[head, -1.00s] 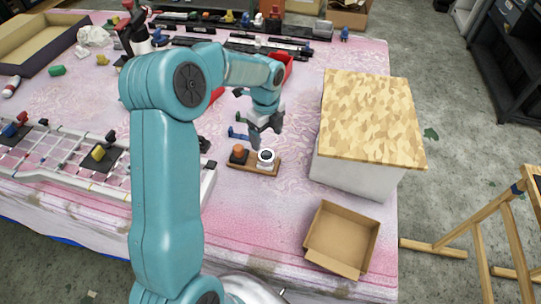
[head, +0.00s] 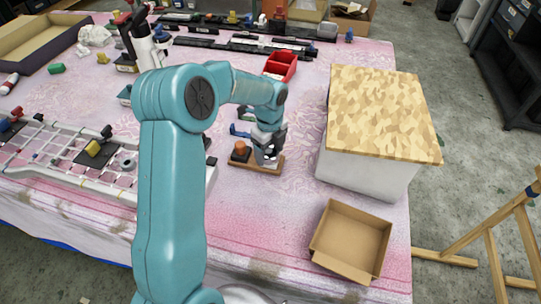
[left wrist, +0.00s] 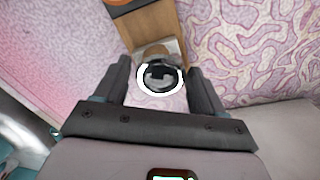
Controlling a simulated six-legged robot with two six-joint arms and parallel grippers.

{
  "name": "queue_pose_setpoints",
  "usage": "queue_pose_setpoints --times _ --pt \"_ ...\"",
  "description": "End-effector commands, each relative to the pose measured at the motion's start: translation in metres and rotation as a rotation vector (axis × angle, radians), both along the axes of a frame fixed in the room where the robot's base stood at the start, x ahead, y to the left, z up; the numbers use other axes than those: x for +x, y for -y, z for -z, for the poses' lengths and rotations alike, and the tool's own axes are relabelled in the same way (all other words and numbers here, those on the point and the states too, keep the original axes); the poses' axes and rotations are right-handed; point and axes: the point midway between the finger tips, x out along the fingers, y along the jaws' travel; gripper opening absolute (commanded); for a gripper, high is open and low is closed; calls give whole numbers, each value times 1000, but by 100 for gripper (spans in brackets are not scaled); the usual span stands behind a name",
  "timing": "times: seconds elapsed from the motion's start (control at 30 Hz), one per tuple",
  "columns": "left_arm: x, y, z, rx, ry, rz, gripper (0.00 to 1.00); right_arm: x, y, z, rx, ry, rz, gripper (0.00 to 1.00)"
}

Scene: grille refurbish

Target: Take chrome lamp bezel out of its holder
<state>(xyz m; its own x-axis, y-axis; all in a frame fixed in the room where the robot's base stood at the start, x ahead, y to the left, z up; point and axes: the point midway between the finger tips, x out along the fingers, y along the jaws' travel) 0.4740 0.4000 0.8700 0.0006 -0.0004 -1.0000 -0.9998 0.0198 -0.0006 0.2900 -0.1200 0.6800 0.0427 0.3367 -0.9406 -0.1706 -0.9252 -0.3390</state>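The chrome lamp bezel (left wrist: 160,94) is a bright ring with a dark middle. In the left wrist view it sits at the near end of its brown wooden holder (left wrist: 160,28), which shows in the head view too (head: 262,168). My left gripper (head: 270,153) is down over that end in the head view and mostly hides the bezel. In the left wrist view my left gripper (left wrist: 159,70) is open, one finger on each side of the bezel, with a gap on both sides. My right gripper is not in view.
An orange knob on a dark block (head: 240,150) stands at the holder's left end. A wood-topped white box (head: 375,115) stands close on the right. An open cardboard box (head: 350,240) lies at the front right. A white grille (head: 80,165) lies on the left.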

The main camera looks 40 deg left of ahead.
Motion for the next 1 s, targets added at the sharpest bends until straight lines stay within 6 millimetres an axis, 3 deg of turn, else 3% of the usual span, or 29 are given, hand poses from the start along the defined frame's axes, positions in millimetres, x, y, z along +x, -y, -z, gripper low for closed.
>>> queue_pose_setpoints --times 0.03,0.13,1.0 --pt "0 0 0 0 0 0 52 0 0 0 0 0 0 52" --pt "0 0 0 0 0 0 19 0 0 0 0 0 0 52" --pt "0 0 -11 0 0 0 19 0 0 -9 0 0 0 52"
